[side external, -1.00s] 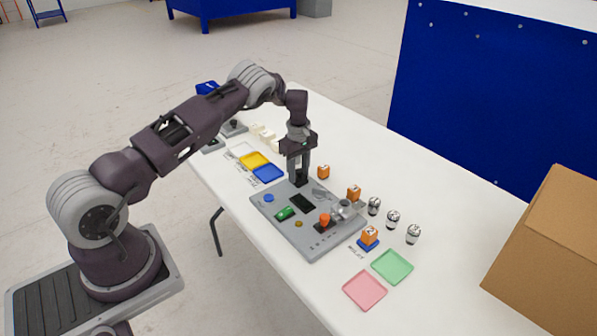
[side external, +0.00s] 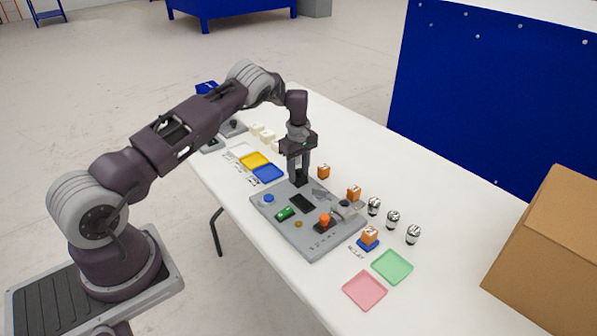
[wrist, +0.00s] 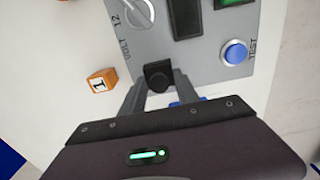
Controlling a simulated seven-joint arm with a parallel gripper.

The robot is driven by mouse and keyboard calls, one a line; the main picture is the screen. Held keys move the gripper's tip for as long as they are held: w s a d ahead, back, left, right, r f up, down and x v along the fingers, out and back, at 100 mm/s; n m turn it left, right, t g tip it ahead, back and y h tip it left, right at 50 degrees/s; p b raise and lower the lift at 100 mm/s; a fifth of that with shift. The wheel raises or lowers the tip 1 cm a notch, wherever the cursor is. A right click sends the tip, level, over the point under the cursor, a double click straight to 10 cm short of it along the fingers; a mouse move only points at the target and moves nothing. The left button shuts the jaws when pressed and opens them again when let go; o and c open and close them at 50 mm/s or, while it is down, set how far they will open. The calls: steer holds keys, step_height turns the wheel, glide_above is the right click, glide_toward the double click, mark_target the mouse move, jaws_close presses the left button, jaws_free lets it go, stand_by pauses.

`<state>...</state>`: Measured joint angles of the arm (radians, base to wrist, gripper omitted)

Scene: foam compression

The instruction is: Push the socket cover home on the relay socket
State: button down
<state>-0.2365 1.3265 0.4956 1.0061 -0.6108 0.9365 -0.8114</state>
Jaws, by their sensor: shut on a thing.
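The socket cover (wrist: 157,75) appears to be the small black block between my fingertips in the wrist view. In the side view its dark shape (side external: 300,178) is at the far corner of the grey panel (side external: 284,228). My gripper (side external: 299,172) points straight down there, its fingers shut on the block. It also shows in the wrist view (wrist: 155,82). The relay socket is not clearly visible; it seems hidden under the block and fingers. I cannot tell whether the cover is fully seated or a gap is left.
The panel carries a blue TEST button (wrist: 235,53), a dark rectangular window (side external: 302,203), a green part (side external: 285,213) and an orange knob (side external: 325,219). An orange cube (wrist: 101,80) stands close beside the panel. Coloured trays (side external: 365,290) lie nearer the table's front end.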

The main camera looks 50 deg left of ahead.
steer(key=shift+f, duration=0.1)
stand_by(0.3)
steer(key=shift+r, duration=0.25)
steer(key=s+d+r+m, duration=0.7)
steer(key=d+r+m, duration=0.2)
steer(key=r, duration=0.2)
steer(key=s+d+r+m, duration=0.6)
steer(key=d+r+m, duration=0.3)
steer(key=d+r, duration=0.1)
steer(key=w+d+f+n, duration=0.3)
steer(key=d+f+n, duration=0.7)
steer(key=f+n, duration=0.4)
steer(key=shift+w+f+n, duration=0.2)
steer(key=shift+w+n, duration=0.1)
steer(key=shift+n, duration=0.2)
steer(key=shift+d+f, duration=0.1)
